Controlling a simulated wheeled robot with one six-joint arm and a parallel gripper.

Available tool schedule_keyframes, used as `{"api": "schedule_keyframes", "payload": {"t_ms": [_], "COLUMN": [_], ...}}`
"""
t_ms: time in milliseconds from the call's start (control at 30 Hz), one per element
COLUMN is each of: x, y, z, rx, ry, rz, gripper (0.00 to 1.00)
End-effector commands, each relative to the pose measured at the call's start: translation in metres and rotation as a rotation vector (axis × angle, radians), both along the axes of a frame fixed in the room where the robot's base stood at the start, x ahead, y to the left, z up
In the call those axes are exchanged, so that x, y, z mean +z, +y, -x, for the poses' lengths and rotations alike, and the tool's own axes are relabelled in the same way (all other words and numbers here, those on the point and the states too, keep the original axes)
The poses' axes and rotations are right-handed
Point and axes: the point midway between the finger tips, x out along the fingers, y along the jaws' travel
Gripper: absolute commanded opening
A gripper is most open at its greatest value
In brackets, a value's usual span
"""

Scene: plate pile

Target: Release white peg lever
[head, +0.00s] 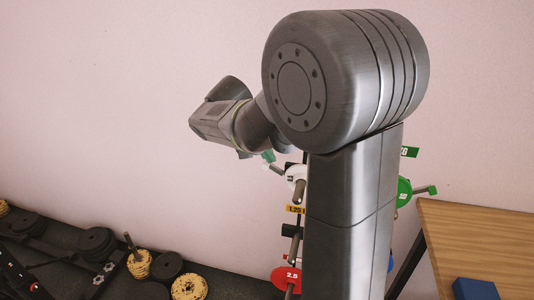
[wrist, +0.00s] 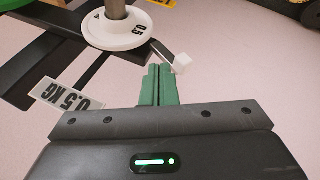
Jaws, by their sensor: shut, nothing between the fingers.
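The white peg lever (wrist: 181,64) shows in the wrist view as a short bar with a white block at its end. It sticks out beside a white 0.5 plate (wrist: 97,37) that sits around a grey peg (wrist: 116,9). My gripper (wrist: 159,70) has its green fingers pressed together with nothing between them. The fingertips are just left of the lever's white end; I cannot tell whether they touch it. In the head view the green fingertips (head: 268,156) show beside the white plate (head: 295,172) on the rack, partly hidden by my arm.
A 0.5 KG label (wrist: 66,93) hangs on the dark rack frame (wrist: 50,50). In the head view a red 2.5 plate (head: 285,277) and a green plate (head: 404,190) are on the rack. A wooden table (head: 475,235) is at right; loose plates (head: 95,243) lie at left.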

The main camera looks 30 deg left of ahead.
Motion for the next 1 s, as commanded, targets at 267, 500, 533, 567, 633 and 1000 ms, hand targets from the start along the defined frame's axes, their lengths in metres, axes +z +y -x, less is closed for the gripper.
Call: {"api": "schedule_keyframes", "payload": {"t_ms": [267, 500, 533, 567, 633, 1000], "x": [-0.006, -0.008, -0.007, -0.007, -0.007, 0.007], "y": [-0.008, -0.014, -0.014, -0.014, -0.014, -0.016], "z": [-0.003, -0.004, -0.004, -0.004, -0.004, -0.008], "rx": [-0.002, 0.000, -0.001, -0.001, -0.001, -0.002], "ry": [0.001, 0.001, 0.002, 0.002, 0.002, 0.002], "rz": [-0.001, -0.002, -0.002, -0.002, -0.002, -0.002], "gripper": [0.00, 0.00, 0.00, 0.00, 0.00, 0.00]}}
